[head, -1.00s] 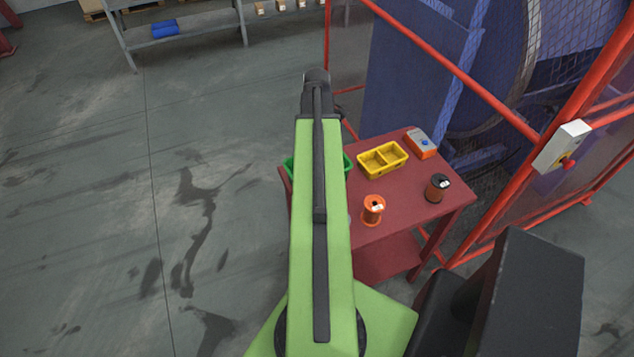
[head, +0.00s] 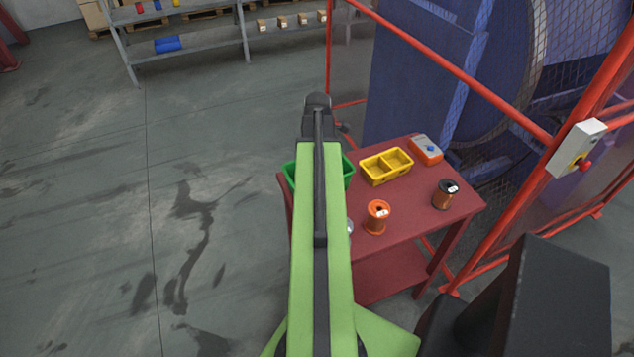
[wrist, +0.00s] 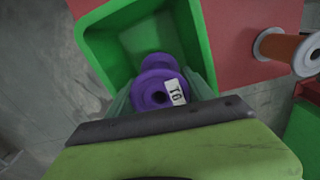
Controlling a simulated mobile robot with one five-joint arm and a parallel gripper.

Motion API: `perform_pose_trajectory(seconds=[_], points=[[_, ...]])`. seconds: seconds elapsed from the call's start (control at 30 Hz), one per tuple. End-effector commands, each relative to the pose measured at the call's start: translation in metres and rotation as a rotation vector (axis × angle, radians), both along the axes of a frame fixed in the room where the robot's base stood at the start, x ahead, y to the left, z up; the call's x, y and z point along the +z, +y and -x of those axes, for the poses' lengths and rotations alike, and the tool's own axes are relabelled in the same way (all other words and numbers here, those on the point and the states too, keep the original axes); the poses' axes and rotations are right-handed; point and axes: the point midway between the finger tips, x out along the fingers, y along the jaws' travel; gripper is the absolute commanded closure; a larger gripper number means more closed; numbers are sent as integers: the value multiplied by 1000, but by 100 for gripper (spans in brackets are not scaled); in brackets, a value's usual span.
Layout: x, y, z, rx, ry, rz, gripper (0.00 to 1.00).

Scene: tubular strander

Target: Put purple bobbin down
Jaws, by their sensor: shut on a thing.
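The purple bobbin (wrist: 158,86) shows in the wrist view, with a white label (wrist: 175,92) on its end. My gripper (wrist: 160,95) is shut on it, with a finger on each side. The bobbin is over or in the green bin (wrist: 88,20); I cannot tell whether it touches the floor of the bin. In the head view my arm hides the bobbin and the gripper's fingers, and the green bin (head: 349,172) shows on both sides of the arm.
The red table (head: 410,222) also holds an orange bobbin (head: 377,217), a dark bobbin (head: 445,194), a yellow two-compartment tray (head: 386,166) and an orange box (head: 427,150). A red-framed guard (head: 455,72) stands behind. Open floor lies left of the table.

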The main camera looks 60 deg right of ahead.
Motion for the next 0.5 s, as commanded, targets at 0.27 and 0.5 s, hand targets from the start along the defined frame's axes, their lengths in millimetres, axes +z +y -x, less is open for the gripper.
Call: perform_pose_trajectory(seconds=[0.27,0.5], points=[[-39,0,0,-1,0,0,80],[-35,0,1,-2,0,0,80]])
